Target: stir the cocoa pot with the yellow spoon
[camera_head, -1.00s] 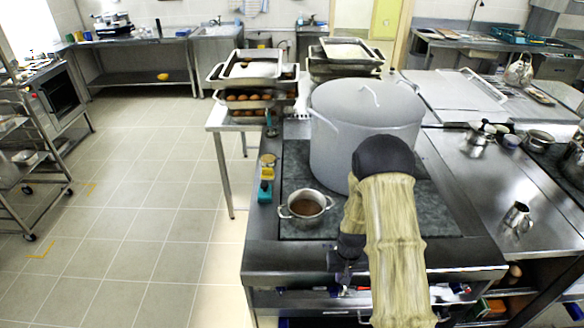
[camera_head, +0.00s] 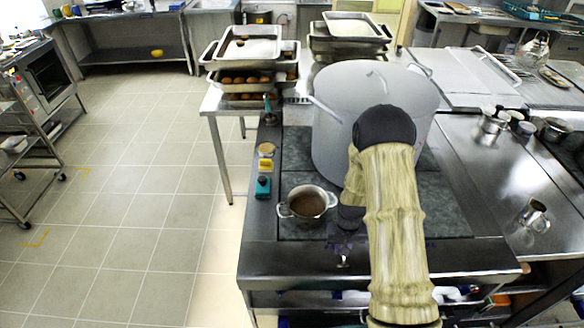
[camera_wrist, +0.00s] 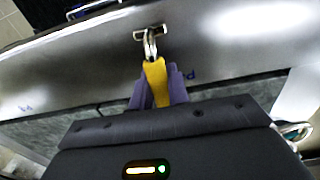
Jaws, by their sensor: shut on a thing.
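The cocoa pot (camera_head: 308,204), a small two-handled metal pot with brown liquid in it, stands at the stove's front left in the head view. My gripper (camera_head: 343,246) is to the right of and nearer than this pot, by the stove's front edge. In the wrist view my gripper (camera_wrist: 158,88) has its purple fingers shut on the yellow spoon (camera_wrist: 155,76). The spoon's yellow handle shows between the fingers, and a shiny metal part extends beyond it towards a small metal bracket (camera_wrist: 150,33). I cannot tell whether they touch. The spoon's far end is hidden.
A large grey stockpot (camera_head: 345,115) stands close behind my gripper and arm. Small yellow and teal items (camera_head: 264,187) stand left of the cocoa pot. Stacked trays (camera_head: 250,72) are behind. The tiled floor (camera_head: 140,200) at the left is clear.

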